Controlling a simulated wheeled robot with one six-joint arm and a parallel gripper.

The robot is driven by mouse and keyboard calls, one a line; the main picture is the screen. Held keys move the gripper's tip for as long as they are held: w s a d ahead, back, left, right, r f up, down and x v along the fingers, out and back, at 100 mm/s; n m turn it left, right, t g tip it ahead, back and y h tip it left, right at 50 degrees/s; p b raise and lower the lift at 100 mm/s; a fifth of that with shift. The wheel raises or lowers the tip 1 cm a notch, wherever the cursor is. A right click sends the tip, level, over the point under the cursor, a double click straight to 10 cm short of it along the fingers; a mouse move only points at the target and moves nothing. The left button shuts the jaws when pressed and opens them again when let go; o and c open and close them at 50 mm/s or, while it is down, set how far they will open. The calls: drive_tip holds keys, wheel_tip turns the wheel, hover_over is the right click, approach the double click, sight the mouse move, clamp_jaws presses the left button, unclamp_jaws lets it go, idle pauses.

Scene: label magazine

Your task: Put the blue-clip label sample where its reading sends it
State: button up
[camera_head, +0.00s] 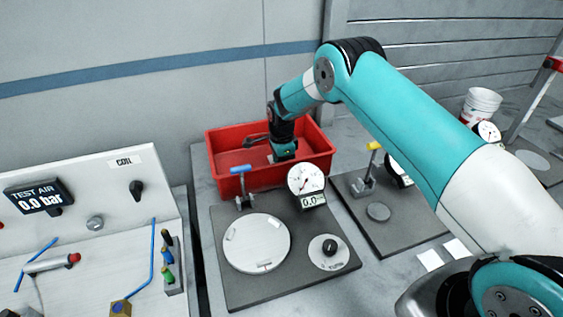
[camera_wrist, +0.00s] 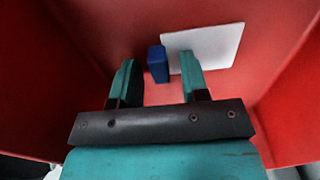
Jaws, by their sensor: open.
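The label sample shows in the wrist view as a white card (camera_wrist: 222,45) with a blue clip (camera_wrist: 158,63) at its left end. It lies in the red bin (camera_head: 318,166), whose red walls surround it in the wrist view. My gripper (camera_wrist: 158,80) is open, with the blue clip between its two teal fingers and gaps on both sides. The right finger overlaps the card in the picture; I cannot tell whether it touches. In the head view my gripper (camera_head: 284,152) reaches down into the bin, and the sample is not discernible there.
In front of the bin is a dark plate with a blue-handled clamp (camera_head: 241,172), a white disc (camera_head: 257,244), a knob (camera_head: 330,247) and a dial gauge (camera_head: 307,180). A yellow-handled clamp (camera_head: 372,160) stands right. A test panel (camera_head: 110,190) reads "TEST AIR 0.0 bar".

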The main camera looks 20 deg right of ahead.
wheel_tip(320, 180, up, 12)
drive_tip(key=b, duration=0.4)
drive_tip(key=s+a+r+n+y, duration=0.1)
drive_tip(key=s+a+r+n, duration=0.2)
drive_tip(key=s+r+n, duration=0.5)
drive_tip(key=s+a+r+n+y, duration=0.1)
drive_tip(key=s+n, duration=0.4)
drive_tip(key=s, duration=0.6)
drive_tip(key=s+a+r+n+y, duration=0.1)
drive_tip(key=s+a+r+n, duration=0.1)
drive_tip(key=s+n, duration=0.4)
drive_tip(key=s+a+r+n+y, duration=0.1)
drive_tip(key=s+r+n, duration=0.2)
drive_tip(key=s, duration=1.3)
drive_tip(key=n, duration=0.3)
drive_tip(key=shift+a+r, duration=0.2)
drive_tip(key=shift+r, duration=0.2)
